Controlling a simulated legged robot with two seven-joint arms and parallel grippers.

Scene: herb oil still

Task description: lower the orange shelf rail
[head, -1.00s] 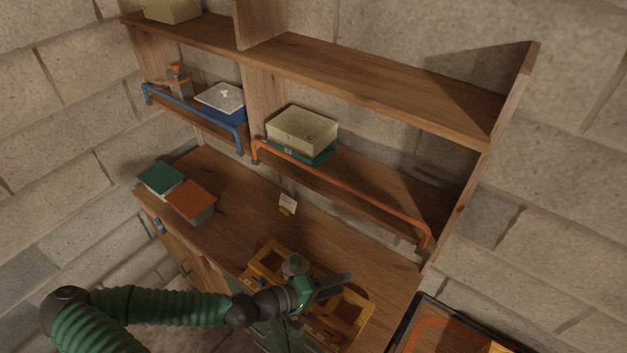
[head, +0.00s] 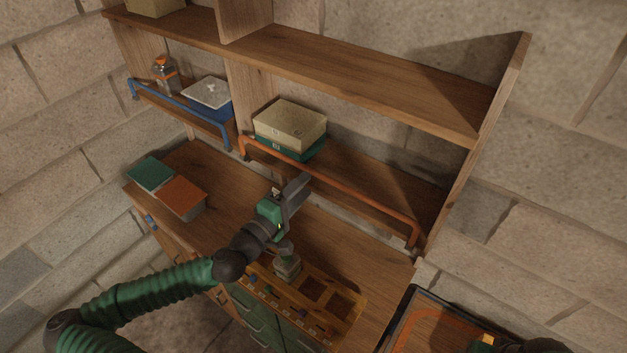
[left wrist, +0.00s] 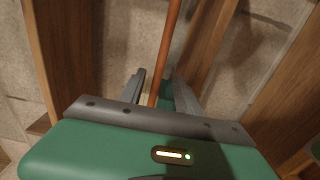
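The orange shelf rail (head: 335,184) runs along the front of the right lower shelf, its ends bent back to the shelf sides. It also shows in the left wrist view (left wrist: 170,40), running down into the space between my fingers. My left gripper (head: 302,182) is raised just in front of and below the rail's left-middle part. Its fingers (left wrist: 160,88) are apart, with nothing clearly held. Whether they touch the rail cannot be told.
A beige box (head: 290,124) on a green one stands behind the rail. A blue rail (head: 180,113) fronts the left shelf. Green and orange books (head: 180,198) lie on the worktop. A wooden rack (head: 325,290) with a jar (head: 287,266) is below my left arm.

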